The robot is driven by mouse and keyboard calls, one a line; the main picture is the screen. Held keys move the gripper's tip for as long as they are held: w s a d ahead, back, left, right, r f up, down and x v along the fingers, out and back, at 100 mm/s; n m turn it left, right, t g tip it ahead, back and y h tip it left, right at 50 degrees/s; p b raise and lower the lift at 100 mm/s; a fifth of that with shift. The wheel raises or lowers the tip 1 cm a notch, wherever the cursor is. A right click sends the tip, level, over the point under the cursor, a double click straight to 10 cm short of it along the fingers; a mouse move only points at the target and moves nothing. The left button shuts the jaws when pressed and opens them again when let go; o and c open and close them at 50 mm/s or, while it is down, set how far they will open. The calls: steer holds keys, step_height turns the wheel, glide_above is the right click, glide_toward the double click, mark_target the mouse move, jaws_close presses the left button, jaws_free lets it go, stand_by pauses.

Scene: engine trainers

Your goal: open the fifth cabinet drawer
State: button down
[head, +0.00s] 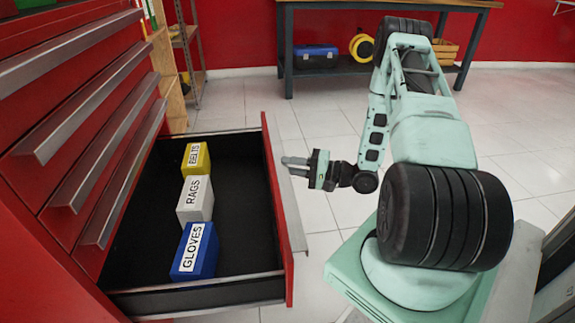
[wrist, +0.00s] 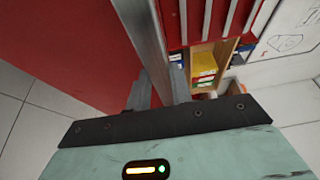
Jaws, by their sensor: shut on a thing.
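The red cabinet (head: 28,215) stands at the left with several shut drawers, each with a long grey handle. Below them one drawer (head: 245,230) is pulled well out, its black inside showing; I cannot count its place from the top. Its grey handle (head: 291,205) runs along the red front. My gripper (head: 288,161) is at the far part of this handle, reaching from outside. In the wrist view the jaws (wrist: 160,90) are shut on the handle bar (wrist: 147,40), one finger on each side. The red drawer front (wrist: 75,40) is beside it.
In the open drawer lie a yellow BELTS box (head: 196,158), a white RAGS box (head: 195,198) and a blue GLOVES box (head: 196,250). A workbench (head: 340,75) with a blue toolbox (head: 316,57) stands behind. The tiled floor between is clear.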

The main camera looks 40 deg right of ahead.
steer(key=shift+s+f, duration=0.1)
steer(key=shift+f, duration=0.25)
steer(key=c, duration=1.4)
jaws_free()
steer(key=shift+o, duration=0.4)
steer(key=shift+r, duration=0.1)
steer(key=shift+r, duration=0.1)
steer(key=p+v, duration=0.3)
steer(key=v, duration=1.4)
steer(key=shift+s, duration=0.2)
